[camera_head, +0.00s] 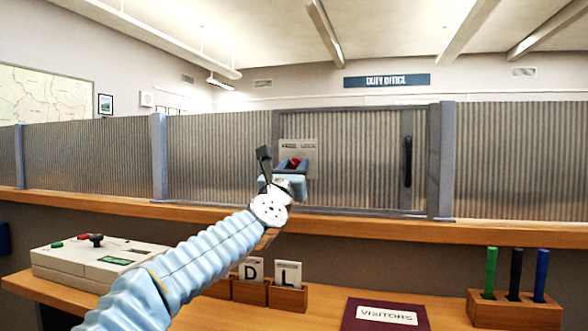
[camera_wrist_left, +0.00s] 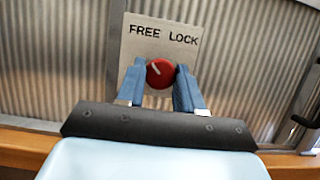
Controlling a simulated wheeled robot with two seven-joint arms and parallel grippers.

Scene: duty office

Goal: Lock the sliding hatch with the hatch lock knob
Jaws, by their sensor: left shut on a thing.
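The hatch lock knob (camera_wrist_left: 160,72) is red and round with a pale pointer line, on a light plate (camera_wrist_left: 140,48) marked FREE and LOCK. The line tilts toward the upper left, on the FREE side. My left gripper (camera_head: 292,165) has its blue fingers on both sides of the knob, shut on it; it also shows in the left wrist view (camera_wrist_left: 160,82). The sliding hatch (camera_head: 350,150) is a ribbed translucent panel in a grey frame, with a dark upright handle (camera_head: 407,162) at its right. My right gripper is not in view.
A wooden counter ledge (camera_head: 370,229) runs below the hatch. On the lower desk are a pale control box (camera_head: 70,265), wooden card holders (camera_head: 288,297), a purple visitors book (camera_head: 385,312) and a pen block (camera_head: 515,311). Grey posts (camera_head: 447,160) flank the panels.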

